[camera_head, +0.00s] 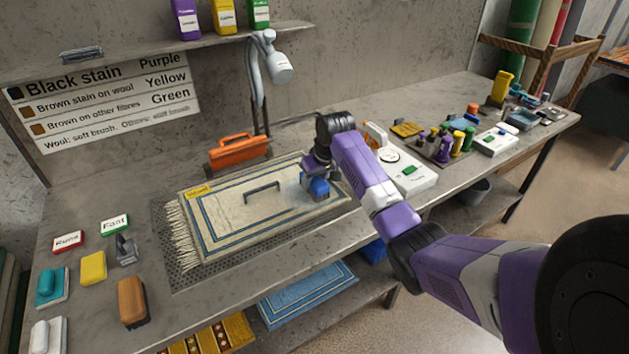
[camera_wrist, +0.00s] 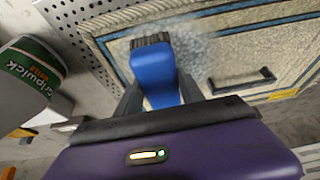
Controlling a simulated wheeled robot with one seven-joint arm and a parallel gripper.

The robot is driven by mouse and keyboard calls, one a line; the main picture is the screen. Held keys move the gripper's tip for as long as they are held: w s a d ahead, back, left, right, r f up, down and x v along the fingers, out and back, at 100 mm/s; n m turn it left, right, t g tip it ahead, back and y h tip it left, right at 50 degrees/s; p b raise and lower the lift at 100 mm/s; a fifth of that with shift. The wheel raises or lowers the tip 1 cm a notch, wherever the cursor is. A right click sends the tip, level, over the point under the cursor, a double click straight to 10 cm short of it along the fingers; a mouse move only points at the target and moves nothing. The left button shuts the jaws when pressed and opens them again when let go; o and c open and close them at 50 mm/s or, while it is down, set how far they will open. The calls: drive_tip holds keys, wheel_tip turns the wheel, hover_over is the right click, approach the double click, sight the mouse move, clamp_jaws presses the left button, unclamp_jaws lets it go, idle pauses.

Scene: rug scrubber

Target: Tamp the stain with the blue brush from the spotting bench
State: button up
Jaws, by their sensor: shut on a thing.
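The blue brush (camera_head: 318,187) is in my gripper (camera_head: 310,172), over the right part of the cream rug (camera_head: 225,219). In the wrist view my gripper (camera_wrist: 158,95) is shut on the blue brush (camera_wrist: 154,75), with its dark bristles pointing to the rug (camera_wrist: 272,42). A pale, foamy patch (camera_wrist: 195,50) lies on the rug right beside the bristles. I cannot tell whether the bristles touch the rug. Any stain under the foam or brush is hidden.
A dark handle-shaped bar (camera_head: 262,188) lies on the rug's middle. An orange case (camera_head: 238,152) stands behind the rug. A white device (camera_head: 408,175) and several bottles are to the right. Several brushes and blocks, including a brown one (camera_head: 131,300), lie at the left.

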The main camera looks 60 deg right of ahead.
drive_tip(key=shift+f, duration=0.6)
idle(0.5)
drive_tip(key=shift+r+p, duration=0.55)
drive_tip(key=shift+r, duration=0.1)
drive_tip(key=shift+f+b, duration=0.4)
drive_tip(key=shift+f, duration=0.25)
idle(0.6)
drive_tip(key=shift+r+p, duration=3.4)
drive_tip(key=shift+r, duration=0.15)
